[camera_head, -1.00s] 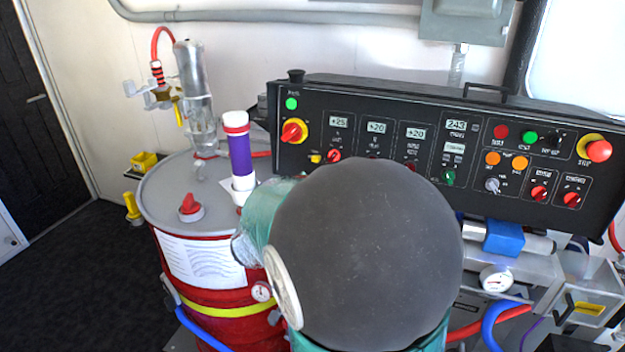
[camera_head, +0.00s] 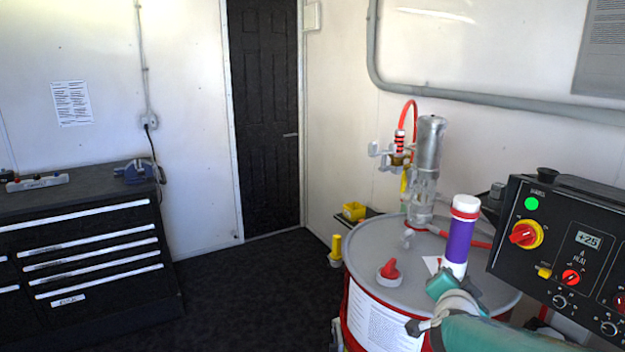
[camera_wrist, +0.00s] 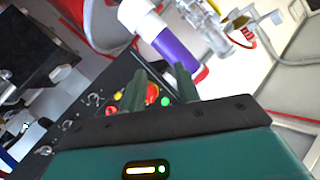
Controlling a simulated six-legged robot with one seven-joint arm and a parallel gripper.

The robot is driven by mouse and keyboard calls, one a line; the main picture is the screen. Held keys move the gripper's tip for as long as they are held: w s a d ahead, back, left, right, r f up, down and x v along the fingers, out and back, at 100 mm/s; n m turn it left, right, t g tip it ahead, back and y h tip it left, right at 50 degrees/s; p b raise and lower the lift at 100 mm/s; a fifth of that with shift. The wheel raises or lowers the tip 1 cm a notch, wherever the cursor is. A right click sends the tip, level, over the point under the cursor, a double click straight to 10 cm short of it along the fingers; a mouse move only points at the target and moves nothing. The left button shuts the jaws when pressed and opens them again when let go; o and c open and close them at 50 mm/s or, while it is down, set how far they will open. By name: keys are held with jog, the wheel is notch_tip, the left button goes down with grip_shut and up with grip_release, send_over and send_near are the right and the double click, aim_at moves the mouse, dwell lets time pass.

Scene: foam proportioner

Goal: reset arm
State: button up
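My teal arm (camera_head: 500,335) shows at the lower right of the head view, in front of the red drum and the control panel. In the wrist view the two fingers of my gripper (camera_wrist: 160,85) stand apart with nothing between them. The black control panel (camera_head: 550,260) lies right of the arm, with a red-and-yellow knob and a green light. In the tilted wrist view, part of the panel (camera_wrist: 98,82) lies beyond and left of the fingers.
A red drum with a grey lid (camera_head: 400,255) carries a purple-and-white tube (camera_head: 460,240), a red-handled cap (camera_head: 388,270) and a clear cylinder (camera_head: 428,165). A black drawer cabinet (camera_head: 85,260) stands left, a dark door (camera_head: 263,120) behind. The dark floor (camera_head: 250,290) between is clear.

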jog(key=s+a+n+g+y, duration=0.1)
jog(key=s+a+n+y, duration=0.3)
jog(key=a, duration=0.3)
jog(key=s+a+n+g+y, duration=0.1)
jog(key=s+a+n+y, duration=0.25)
jog(key=a, duration=0.35)
jog(key=s+a+f+n+g, duration=0.1)
jog(key=s+n+g, duration=0.4)
jog(key=s, duration=0.8)
jog(key=shift+s+a+f+g, duration=0.3)
jog(key=shift+a+f, duration=0.05)
jog(key=shift+f, duration=0.45)
